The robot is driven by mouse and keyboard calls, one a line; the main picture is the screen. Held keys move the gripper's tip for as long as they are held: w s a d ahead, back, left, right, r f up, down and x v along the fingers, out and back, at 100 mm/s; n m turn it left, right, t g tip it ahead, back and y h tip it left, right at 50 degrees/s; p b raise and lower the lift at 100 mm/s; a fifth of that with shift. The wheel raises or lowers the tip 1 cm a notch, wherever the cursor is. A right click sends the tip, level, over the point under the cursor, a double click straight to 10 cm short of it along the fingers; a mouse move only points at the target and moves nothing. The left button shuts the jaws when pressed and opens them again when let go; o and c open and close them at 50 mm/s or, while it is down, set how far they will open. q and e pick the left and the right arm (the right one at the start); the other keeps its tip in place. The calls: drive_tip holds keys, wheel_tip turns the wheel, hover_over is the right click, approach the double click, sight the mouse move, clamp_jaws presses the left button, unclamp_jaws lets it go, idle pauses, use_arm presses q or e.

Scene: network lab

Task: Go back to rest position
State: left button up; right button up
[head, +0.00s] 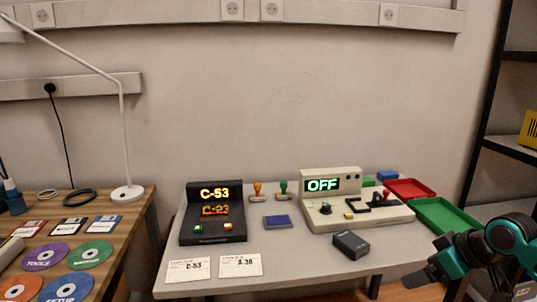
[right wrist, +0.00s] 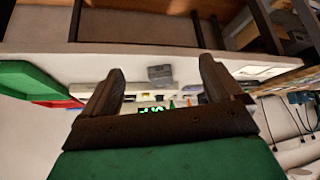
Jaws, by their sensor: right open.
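My left gripper and left arm are not in the head view.
The grey table (head: 290,262) bears a black C-53 display unit (head: 212,230), a beige OFF device (head: 345,215), a dark box (head: 350,244), a red tray (head: 409,188) and a green tray (head: 445,216). A black shelf rack (head: 487,105) stands right. A wooden desk (head: 137,215) stands left.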

drive_tip(key=s+a+f+m+t+p, duration=0.1)
drive_tip(key=s+a+f+p, duration=0.15)
drive_tip(key=a+f, duration=0.35)
drive_tip(key=s+a+f+t+p, duration=0.1)
drive_tip(key=s+a+f, duration=0.3)
drive_tip(key=a+f, duration=0.2)
use_arm(q)
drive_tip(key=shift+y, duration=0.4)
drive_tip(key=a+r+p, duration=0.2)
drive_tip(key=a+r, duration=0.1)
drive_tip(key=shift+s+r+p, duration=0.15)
drive_tip(key=shift+p, duration=0.2)
use_arm(e)
drive_tip(key=s+a+f+m+t, duration=0.1)
drive_tip(key=s+a, duration=0.2)
drive_tip(key=s, duration=0.3)
drive_tip(key=s+a+t+h, duration=0.1)
drive_tip(key=s+a, duration=0.2)
drive_tip(key=s, duration=0.3)
drive_tip(key=shift+s+a+f+m+t, duration=0.3)
drive_tip(key=shift+f+m, duration=0.05)
drive_tip(key=shift+m, duration=0.05)
